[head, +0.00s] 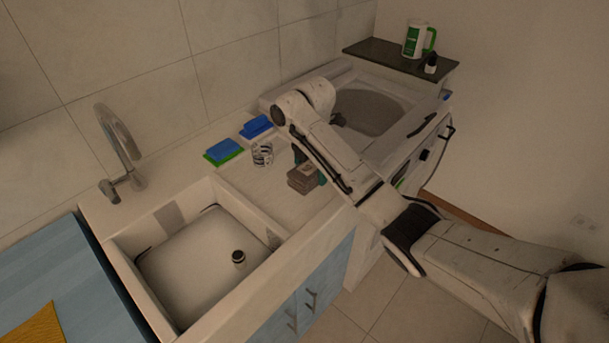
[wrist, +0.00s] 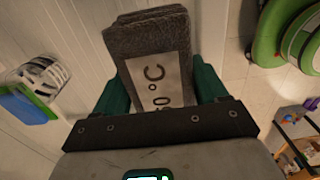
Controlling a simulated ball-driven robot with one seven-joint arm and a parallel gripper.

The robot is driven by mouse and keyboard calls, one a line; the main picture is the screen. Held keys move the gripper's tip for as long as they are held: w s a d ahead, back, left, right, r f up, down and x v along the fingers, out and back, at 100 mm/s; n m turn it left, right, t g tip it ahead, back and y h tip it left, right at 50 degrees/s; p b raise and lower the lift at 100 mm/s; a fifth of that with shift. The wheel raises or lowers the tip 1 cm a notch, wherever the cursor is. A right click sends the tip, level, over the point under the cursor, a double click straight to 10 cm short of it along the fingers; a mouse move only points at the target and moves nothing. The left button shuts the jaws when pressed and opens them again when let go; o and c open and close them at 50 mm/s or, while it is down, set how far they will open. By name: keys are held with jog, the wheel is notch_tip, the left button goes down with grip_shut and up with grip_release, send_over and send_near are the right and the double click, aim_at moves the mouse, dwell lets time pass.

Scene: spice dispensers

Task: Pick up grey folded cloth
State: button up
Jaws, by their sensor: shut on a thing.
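The grey folded cloth (head: 302,178) is at the front part of the counter, right of the sink. In the wrist view the cloth (wrist: 150,32) lies between the two teal fingers and carries a pale label with "°C" printed on it. My gripper (wrist: 161,85) is shut on it, a finger on each side. In the head view my arm comes in from the right, and the gripper is mostly hidden behind it. I cannot tell whether the cloth touches the counter.
A striped glass (head: 262,154) stands just left of the cloth. Blue-and-green sponges (head: 223,151) lie behind it.

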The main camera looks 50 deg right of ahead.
jog(key=s+r+p, duration=0.2)
jog(key=r+p, duration=0.1)
jog(key=shift+s+d+r, duration=0.1)
jog(key=shift+r, duration=0.05)
jog(key=s+r+p, duration=0.3)
jog(key=s+p, duration=0.1)
jog(key=s, duration=0.5)
